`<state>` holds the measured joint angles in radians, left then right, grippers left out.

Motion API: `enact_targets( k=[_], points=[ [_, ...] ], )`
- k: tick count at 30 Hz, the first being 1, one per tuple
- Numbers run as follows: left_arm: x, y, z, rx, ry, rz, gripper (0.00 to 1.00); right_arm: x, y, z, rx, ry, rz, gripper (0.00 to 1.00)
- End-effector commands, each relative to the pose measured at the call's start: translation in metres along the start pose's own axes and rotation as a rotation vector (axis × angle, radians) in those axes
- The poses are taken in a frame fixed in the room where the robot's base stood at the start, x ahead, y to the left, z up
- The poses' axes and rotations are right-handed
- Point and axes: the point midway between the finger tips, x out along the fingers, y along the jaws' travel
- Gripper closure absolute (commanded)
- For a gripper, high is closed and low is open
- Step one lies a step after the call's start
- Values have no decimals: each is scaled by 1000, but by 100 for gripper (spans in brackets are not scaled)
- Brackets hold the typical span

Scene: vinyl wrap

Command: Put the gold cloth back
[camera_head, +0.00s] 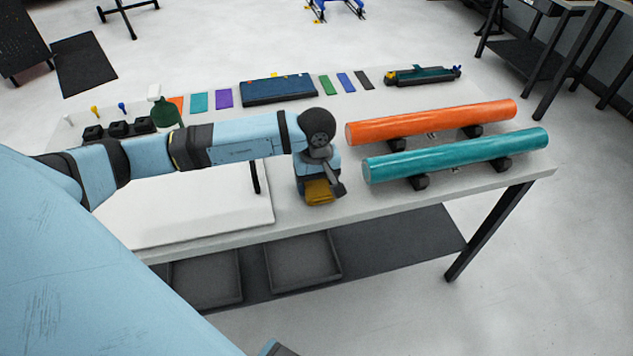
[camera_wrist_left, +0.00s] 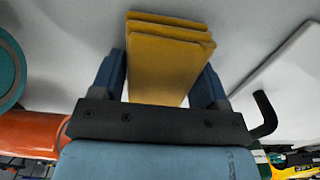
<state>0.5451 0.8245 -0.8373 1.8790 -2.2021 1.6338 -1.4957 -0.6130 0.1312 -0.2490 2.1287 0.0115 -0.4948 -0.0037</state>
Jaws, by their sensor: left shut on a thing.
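The gold cloth (camera_wrist_left: 165,60) is a folded, layered yellow pad between the two fingers of my left gripper (camera_wrist_left: 163,85) in the left wrist view. In the head view the gold cloth (camera_head: 319,192) shows at the lower end of my left gripper (camera_head: 318,184), near the front edge of the white table, left of the two rolls. My left gripper is shut on the cloth. Whether the cloth touches the tabletop, I cannot tell. My right gripper is not in view.
An orange roll (camera_head: 430,122) and a teal roll (camera_head: 455,156) lie on black supports at the right. A white board (camera_head: 200,210) lies at the left.

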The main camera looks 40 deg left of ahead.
Motion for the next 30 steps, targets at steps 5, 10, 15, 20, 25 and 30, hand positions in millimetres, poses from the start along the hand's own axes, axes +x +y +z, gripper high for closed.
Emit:
enact_targets(
  k=[5,10,15,20,25,30],
  points=[
    [1,0,0,0,1,1,54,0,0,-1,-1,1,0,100],
    [5,0,0,0,1,1,54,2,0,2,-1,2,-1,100],
    [4,0,0,0,1,1,6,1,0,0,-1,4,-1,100],
    [4,0,0,0,1,1,6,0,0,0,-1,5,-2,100],
    [0,0,0,0,0,1,6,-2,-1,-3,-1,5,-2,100],
    [-22,1,-1,1,3,3,6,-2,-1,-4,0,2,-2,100]
  ],
)
